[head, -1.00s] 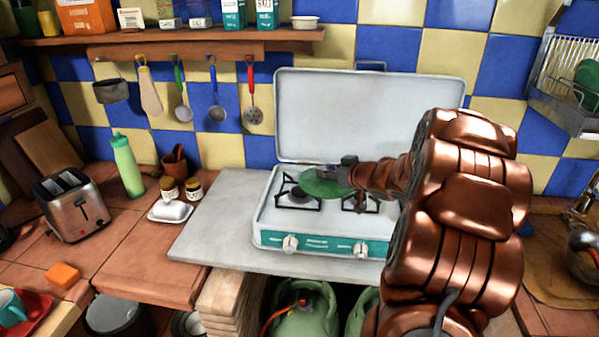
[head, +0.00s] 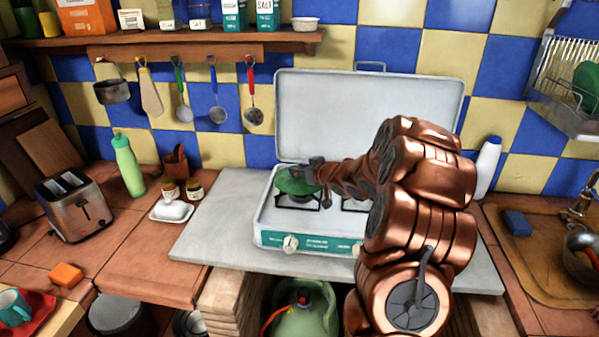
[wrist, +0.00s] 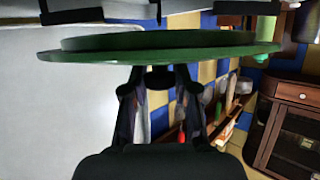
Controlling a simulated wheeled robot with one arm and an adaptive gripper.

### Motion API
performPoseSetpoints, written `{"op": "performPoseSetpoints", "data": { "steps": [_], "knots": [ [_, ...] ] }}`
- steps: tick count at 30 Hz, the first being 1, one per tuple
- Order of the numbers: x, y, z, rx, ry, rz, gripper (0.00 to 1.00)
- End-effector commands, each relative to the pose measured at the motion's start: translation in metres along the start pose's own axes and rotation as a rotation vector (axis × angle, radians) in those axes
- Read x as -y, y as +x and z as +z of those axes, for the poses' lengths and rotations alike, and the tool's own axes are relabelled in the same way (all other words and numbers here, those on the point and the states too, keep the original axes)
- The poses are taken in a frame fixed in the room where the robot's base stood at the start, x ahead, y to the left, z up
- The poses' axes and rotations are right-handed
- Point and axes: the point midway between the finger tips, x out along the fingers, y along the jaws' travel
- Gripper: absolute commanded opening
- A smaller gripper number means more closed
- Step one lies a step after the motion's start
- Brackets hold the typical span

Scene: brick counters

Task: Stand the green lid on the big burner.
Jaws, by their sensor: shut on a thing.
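The green lid (head: 291,184) is over the left burner (head: 297,203) of the two-burner camping stove (head: 330,240). My gripper (head: 315,172) is shut on the lid from the right, holding it roughly level. In the wrist view, the lid (wrist: 160,47) shows edge-on, gripped by the fingers of my gripper (wrist: 160,78), with dark burner parts close beyond it. I cannot tell whether the lid touches the burner grate. The right burner (head: 354,204) is partly hidden behind my arm.
The stove's raised cover (head: 365,110) stands behind the burners. A grey slab (head: 215,225) lies under the stove, clear on its left side. A butter dish (head: 171,210) and small jars stand left of it. A white bottle (head: 487,168) stands on the right.

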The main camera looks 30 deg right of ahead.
Motion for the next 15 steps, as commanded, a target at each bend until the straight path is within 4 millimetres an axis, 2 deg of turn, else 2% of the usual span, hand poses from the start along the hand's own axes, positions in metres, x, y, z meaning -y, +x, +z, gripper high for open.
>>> {"op": "performPoseSetpoints", "data": {
  "steps": [15],
  "knots": [
    [0.0001, 0.0037, 0.0092, -0.002, -0.002, 0.0, 0.0]
  ]
}}
